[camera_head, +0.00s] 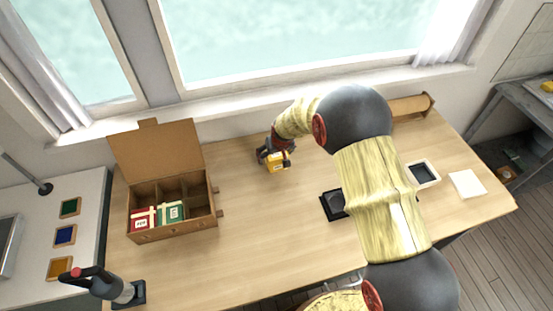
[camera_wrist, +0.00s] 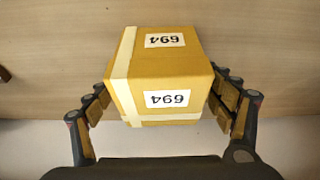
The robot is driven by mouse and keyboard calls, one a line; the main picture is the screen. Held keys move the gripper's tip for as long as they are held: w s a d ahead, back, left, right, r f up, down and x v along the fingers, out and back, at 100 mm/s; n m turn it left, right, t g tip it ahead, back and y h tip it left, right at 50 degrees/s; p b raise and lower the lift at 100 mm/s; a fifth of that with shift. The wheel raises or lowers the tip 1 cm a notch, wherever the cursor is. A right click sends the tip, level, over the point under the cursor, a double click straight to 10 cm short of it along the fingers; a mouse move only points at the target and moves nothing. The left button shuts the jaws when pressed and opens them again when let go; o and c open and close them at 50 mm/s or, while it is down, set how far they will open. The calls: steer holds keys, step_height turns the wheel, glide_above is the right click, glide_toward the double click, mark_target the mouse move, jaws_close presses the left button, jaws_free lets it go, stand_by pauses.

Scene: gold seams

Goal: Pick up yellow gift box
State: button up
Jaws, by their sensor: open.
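The yellow gift box (camera_wrist: 165,75) stands on the wooden table. It has a pale ribbon and white labels reading 694. It also shows in the head view (camera_head: 277,162), partly covered by my gripper (camera_head: 274,157). In the wrist view my gripper (camera_wrist: 163,112) is open, with one finger on each side of the box. The fingertips are beside its lower part. I cannot tell whether the pads touch it.
An open wooden case (camera_head: 172,234) at the left of the table (camera_head: 250,245) holds a red box (camera_head: 142,217) and a green box (camera_head: 170,212). A dark tray (camera_head: 333,205) and white square (camera_head: 467,184) lie right. The table's middle is clear.

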steer(key=shift+w+a+f, duration=0.1)
steer(key=shift+w+f, duration=0.05)
steer(key=shift+c, duration=0.8)
steer(key=c, duration=1.3)
